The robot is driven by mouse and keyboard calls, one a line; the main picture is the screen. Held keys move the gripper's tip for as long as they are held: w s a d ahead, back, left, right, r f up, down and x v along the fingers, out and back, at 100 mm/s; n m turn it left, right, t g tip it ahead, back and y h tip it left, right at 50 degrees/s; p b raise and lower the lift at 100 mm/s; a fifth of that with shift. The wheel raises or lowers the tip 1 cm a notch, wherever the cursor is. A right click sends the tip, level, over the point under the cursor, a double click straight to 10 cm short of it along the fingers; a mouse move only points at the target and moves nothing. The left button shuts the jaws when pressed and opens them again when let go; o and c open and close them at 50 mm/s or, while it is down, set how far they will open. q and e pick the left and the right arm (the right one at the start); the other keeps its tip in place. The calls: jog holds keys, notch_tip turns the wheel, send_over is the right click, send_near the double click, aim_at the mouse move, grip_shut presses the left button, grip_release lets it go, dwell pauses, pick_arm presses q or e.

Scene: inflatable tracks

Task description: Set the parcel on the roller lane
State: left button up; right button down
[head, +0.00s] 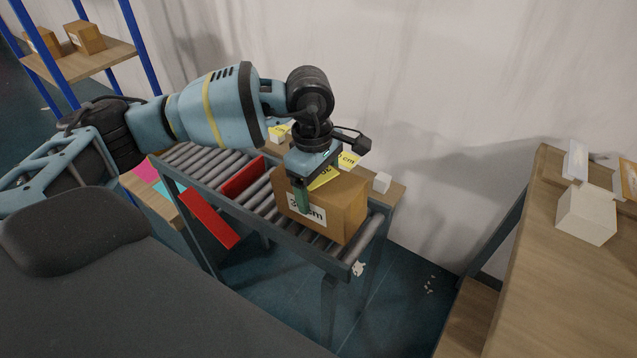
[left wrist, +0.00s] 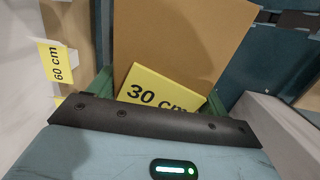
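The parcel (head: 350,208) is a brown cardboard box with a white label on its front face and a yellow 30 cm label on top. It is upright over the rollers at the near right end of the roller lane (head: 186,157). I cannot tell whether a small gap remains below it. My left gripper (head: 315,195) comes down over the parcel from above, one green finger against the labelled front face. In the left wrist view the parcel (left wrist: 180,45) lies between both green fingers, which appear to press on its two sides. My right gripper is not in view.
A red plate (head: 243,178) stands across the lane left of the parcel, and a red bar (head: 208,218) slants along its front side. A wooden table (head: 560,275) with a white box (head: 587,214) is at right.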

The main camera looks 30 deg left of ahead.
pick_arm(q)
jog(key=o, duration=0.4)
jog(key=shift+r, duration=0.1)
jog(key=shift+o, duration=0.2)
jog(key=r, duration=0.7)
jog(key=shift+a+r, duration=0.35)
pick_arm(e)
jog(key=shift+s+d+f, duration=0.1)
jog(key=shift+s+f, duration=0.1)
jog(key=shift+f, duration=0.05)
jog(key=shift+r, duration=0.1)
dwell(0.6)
pick_arm(q)
jog(key=shift+s+f, duration=0.1)
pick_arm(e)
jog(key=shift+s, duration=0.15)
